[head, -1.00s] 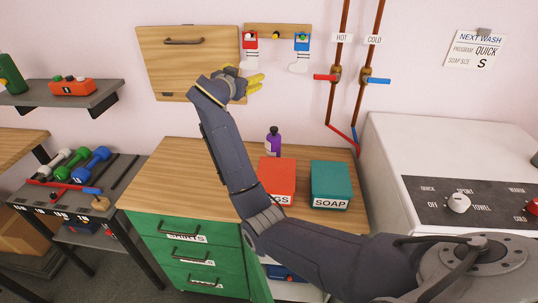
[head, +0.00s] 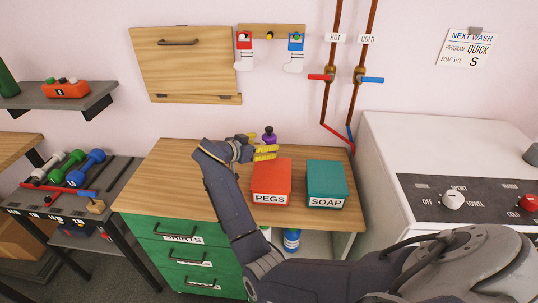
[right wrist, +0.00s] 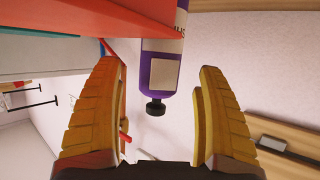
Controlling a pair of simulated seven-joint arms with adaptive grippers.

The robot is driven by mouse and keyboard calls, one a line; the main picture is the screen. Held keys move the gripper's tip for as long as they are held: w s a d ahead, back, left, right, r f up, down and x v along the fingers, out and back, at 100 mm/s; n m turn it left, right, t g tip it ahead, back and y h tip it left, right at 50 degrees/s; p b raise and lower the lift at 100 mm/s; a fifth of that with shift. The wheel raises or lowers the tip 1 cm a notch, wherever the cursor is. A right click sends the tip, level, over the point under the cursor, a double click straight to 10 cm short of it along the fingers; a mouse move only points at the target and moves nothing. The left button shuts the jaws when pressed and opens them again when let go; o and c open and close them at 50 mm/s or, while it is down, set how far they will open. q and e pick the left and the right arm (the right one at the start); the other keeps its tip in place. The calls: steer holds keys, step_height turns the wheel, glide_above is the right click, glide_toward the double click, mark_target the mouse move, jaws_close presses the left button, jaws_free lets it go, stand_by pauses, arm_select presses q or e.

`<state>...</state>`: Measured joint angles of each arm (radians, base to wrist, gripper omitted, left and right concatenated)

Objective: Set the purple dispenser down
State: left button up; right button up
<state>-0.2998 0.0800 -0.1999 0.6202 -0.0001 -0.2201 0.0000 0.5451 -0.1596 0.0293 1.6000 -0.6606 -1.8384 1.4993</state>
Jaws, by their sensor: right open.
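The purple dispenser (head: 269,134) is a purple bottle with a dark cap, at the back of the wooden counter behind the red box. In the head view, my gripper hides its lower part. In the right wrist view, the dispenser (right wrist: 160,72) shows its pale label, its black cap pointing down in the picture. My right gripper (head: 264,147) has yellow fingers and is open beside the dispenser. In the right wrist view, the dispenser lies in the gap between the open fingers (right wrist: 161,68), with visible space on both sides. My left gripper is not in view.
On the counter (head: 180,162), a red PEGS box (head: 272,178) and a teal SOAP box (head: 326,180) stand in front and to the right. The counter's left part is clear. Two socks (head: 244,60) hang above. A white washer (head: 440,145) stands at the right.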

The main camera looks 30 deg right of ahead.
steer(key=shift+x, duration=1.95)
steer(key=c, duration=1.5)
jaws_close()
steer(key=shift+r, duration=0.15)
